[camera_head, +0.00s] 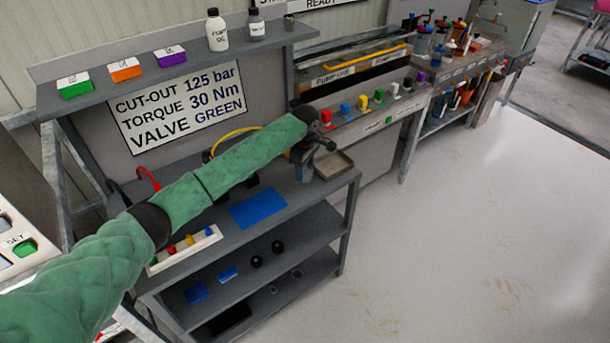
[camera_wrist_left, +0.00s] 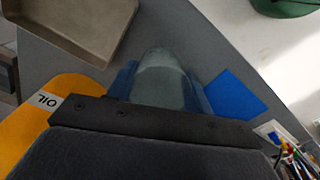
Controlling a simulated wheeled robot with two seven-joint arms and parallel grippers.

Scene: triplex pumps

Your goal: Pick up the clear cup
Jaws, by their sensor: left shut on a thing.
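In the left wrist view the clear cup (camera_wrist_left: 164,78), a pale greyish see-through shape, sits between the two blue fingers of my left gripper (camera_wrist_left: 160,90). The fingers are shut on its sides. In the head view my left arm reaches across the grey bench, and my left gripper (camera_head: 320,146) is above the bench's right end. I cannot make out the cup clearly there, nor tell whether it still touches the bench. My right gripper is not in view.
A shallow metal tray (camera_head: 334,165) lies near the gripper. A blue mat (camera_head: 257,208) and a white rack with coloured pieces (camera_head: 186,249) lie on the bench. An orange item labelled OIL (camera_wrist_left: 55,110) is close by the gripper. Open floor (camera_head: 470,230) lies to the right.

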